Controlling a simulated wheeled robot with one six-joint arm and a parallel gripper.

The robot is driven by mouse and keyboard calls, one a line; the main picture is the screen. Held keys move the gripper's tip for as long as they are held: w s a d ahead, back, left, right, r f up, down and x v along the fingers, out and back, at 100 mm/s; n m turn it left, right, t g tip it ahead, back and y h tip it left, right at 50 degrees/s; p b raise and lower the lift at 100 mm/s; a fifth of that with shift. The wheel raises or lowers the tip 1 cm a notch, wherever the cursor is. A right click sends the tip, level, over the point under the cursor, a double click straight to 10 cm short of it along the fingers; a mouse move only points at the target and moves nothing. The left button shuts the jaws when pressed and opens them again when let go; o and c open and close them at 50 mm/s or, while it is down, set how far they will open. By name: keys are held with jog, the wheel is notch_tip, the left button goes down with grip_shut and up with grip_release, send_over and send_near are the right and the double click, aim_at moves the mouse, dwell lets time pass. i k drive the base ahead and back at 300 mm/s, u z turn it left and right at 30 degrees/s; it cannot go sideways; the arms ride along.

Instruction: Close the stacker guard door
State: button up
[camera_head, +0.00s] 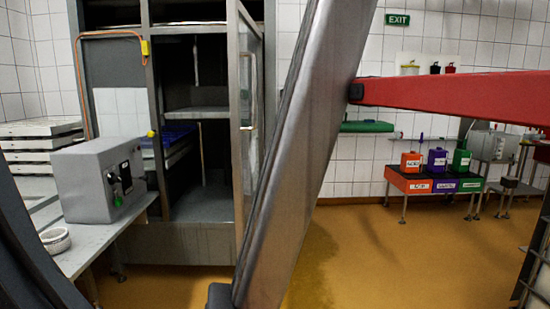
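The stacker (185,243) is a tall grey cabinet left of centre, with shelves and a blue item inside. Its guard door (234,110), a grey frame with a clear panel, stands swung open at the cabinet's right side, seen nearly edge-on. A pale vertical handle (247,90) shows on the door. The front opening is uncovered. A large diagonal metal bar close to the camera hides what lies just right of the door's lower part. My gripper is not in view.
A grey control box (98,180) and a small white mould (55,240) sit on the metal bench (100,247) at left. Stacked white trays (40,128) stand behind. Coloured containers (437,160) stand on a rack at right. Yellow floor (370,245) is open between.

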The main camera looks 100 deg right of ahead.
aim_at(235, 10)
jog(key=k, duration=0.9)
jog(key=z, duration=2.85)
